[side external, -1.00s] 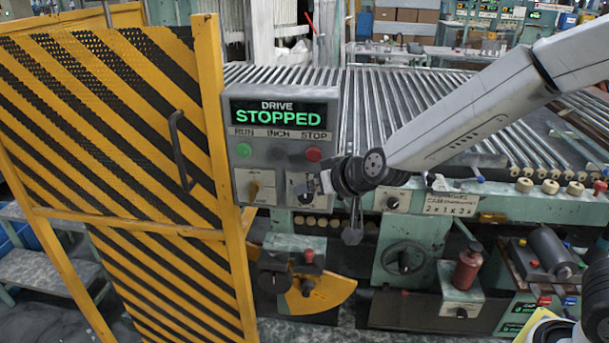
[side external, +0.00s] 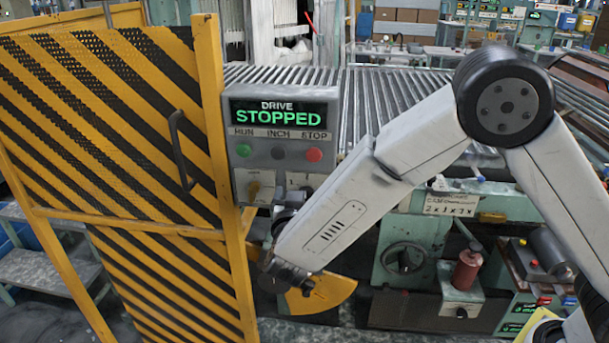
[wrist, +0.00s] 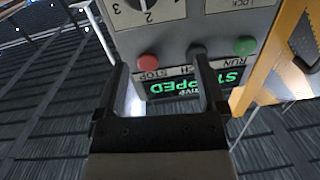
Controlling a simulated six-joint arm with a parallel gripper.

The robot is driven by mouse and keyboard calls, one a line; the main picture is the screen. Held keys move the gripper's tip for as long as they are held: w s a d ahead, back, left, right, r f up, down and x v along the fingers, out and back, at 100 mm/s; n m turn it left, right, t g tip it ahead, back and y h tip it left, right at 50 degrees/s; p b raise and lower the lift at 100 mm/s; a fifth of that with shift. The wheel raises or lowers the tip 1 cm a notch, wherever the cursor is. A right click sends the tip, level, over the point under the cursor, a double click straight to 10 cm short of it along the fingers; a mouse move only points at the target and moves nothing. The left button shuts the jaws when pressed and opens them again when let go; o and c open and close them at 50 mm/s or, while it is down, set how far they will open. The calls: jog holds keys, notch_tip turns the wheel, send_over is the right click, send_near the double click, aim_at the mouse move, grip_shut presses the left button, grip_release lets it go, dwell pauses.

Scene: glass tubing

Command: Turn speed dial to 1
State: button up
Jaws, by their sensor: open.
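The speed dial (wrist: 146,4), a dark knob on a white plate with a 2 and a 3, is cut by the top edge of the wrist view, where the panel appears upside down. Its setting cannot be read. In the side view its white plate (side external: 300,179) on the drive box is partly covered by my arm. My gripper (wrist: 159,62) is open and empty. Its fingers appear over the button row in the wrist view, apart from the dial. In the side view it is mostly hidden behind my forearm.
Above the dial are a green RUN button (side external: 243,151), a dark INCH button (side external: 278,153), a red STOP button (side external: 314,155) and a display (side external: 279,113) reading DRIVE STOPPED. A lock switch (side external: 254,187) is left of it. A yellow-black striped guard (side external: 110,130) stands close left.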

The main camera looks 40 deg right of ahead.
aim_at(306, 194)
jog(key=shift+h, duration=0.6)
jog(key=f, duration=0.2)
jog(key=s+f, duration=0.1)
jog(key=f, duration=0.2)
jog(key=shift+a+f, duration=0.15)
jog(key=shift+f, duration=0.05)
jog(key=x, duration=0.7)
jog(key=shift+w+d, duration=0.2)
jog(key=shift+d, duration=0.1)
jog(key=shift+f, duration=0.1)
jog(key=shift+c, duration=0.2)
grip_shut()
